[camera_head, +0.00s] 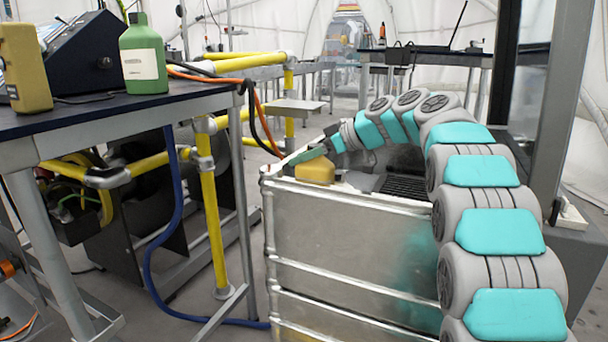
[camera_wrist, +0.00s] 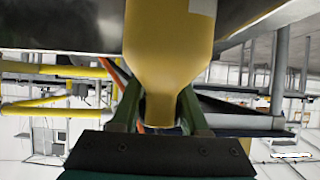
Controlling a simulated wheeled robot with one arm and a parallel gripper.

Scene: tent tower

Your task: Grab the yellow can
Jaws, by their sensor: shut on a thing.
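The yellow can (camera_head: 315,171) shows at the top left corner of a metal case, partly hidden by my gripper. In the wrist view the yellow can (camera_wrist: 168,50) fills the upper middle, and its narrower end sits between two green fingers. My gripper (camera_head: 308,154) is at the can in the head view. In the wrist view my gripper (camera_wrist: 160,103) is shut on the can's narrow end. I cannot tell whether the can still touches the case.
The silver metal case (camera_head: 350,240) stands below my arm. At left a dark table (camera_head: 100,112) bears a green bottle (camera_head: 143,60) and a yellow device (camera_head: 25,68). Yellow pipes (camera_head: 212,205) and a blue hose (camera_head: 172,220) run between the table and the case.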

